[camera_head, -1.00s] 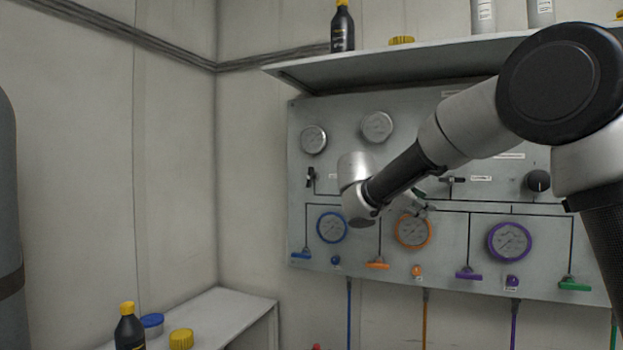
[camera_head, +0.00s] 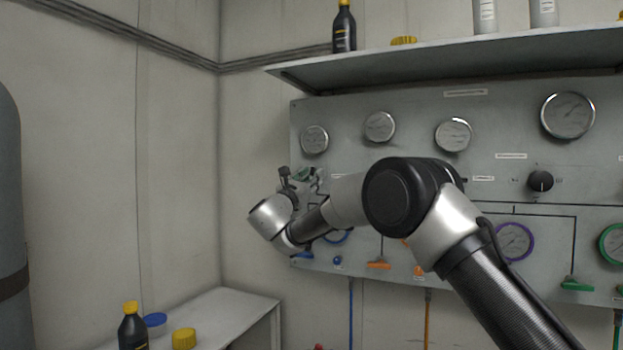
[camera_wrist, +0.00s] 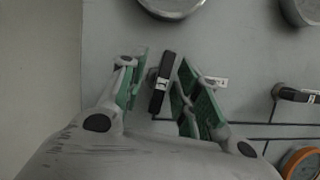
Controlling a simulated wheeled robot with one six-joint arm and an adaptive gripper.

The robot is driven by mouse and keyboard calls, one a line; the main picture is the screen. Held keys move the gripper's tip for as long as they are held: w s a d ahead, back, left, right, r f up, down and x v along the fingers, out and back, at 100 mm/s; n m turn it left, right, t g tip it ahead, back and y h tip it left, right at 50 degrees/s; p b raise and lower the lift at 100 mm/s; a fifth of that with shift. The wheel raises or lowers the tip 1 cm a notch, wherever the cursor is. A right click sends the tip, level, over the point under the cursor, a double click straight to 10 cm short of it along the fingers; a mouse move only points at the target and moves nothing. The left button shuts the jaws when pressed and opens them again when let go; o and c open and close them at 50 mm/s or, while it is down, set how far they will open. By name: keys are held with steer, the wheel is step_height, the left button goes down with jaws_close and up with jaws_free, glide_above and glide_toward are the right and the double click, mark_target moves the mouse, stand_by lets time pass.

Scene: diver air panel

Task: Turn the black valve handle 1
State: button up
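The black valve handle 1 (camera_wrist: 161,83) shows in the wrist view as an upright, slightly tilted black bar with a white label. It lies between the two green-padded fingers of my gripper (camera_wrist: 163,65). The gripper is open, with a gap visible on each side of the handle. How deep the fingertips reach around it is hard to tell. In the head view my gripper (camera_head: 302,177) is at the left end of the panel and largely hides the handle.
The grey panel (camera_head: 400,170) carries several gauges, including one above the handle (camera_head: 314,139). Another black handle (camera_wrist: 296,95) is to the right in the wrist view. A shelf (camera_head: 420,65) overhangs the panel. A low white cabinet (camera_head: 235,310) stands below left.

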steer(key=shift+w+d+r, duration=0.15)
steer(key=shift+w, duration=0.1)
steer(key=shift+c, duration=0.2)
jaws_close()
